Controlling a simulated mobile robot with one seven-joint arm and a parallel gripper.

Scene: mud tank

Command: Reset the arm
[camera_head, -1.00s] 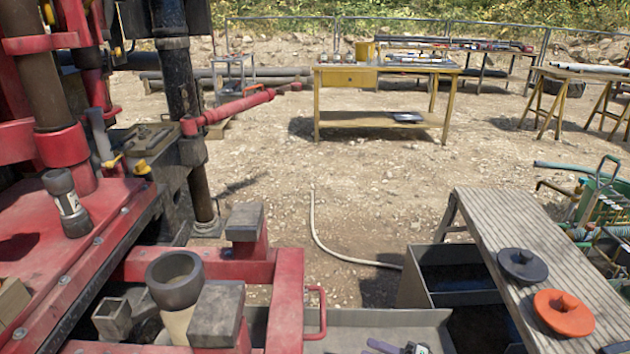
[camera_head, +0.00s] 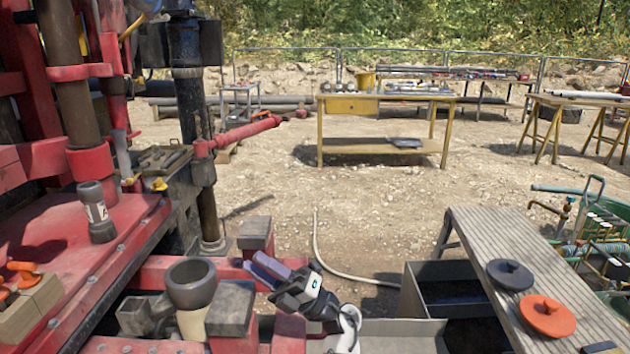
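My gripper (camera_head: 266,268) is in the lower middle of the head view, with its white and black wrist to the lower right of it. Its two purple-grey fingers point up and left, close beside each other. I cannot tell whether they touch or are a little apart, and I see nothing held between them. The fingers appear near the red frame of the rig, right of a grey funnel-like cup (camera_head: 191,284) and a grey block (camera_head: 230,308). The rest of my arm is mostly out of frame.
The red drilling rig (camera_head: 110,225) fills the left side. A ribbed bench (camera_head: 540,250) at the right bears a dark disc (camera_head: 510,274) and an orange disc (camera_head: 547,316). A grey open tank (camera_head: 412,298) stands beside it. Gravel ground lies open toward the yellow table (camera_head: 385,149).

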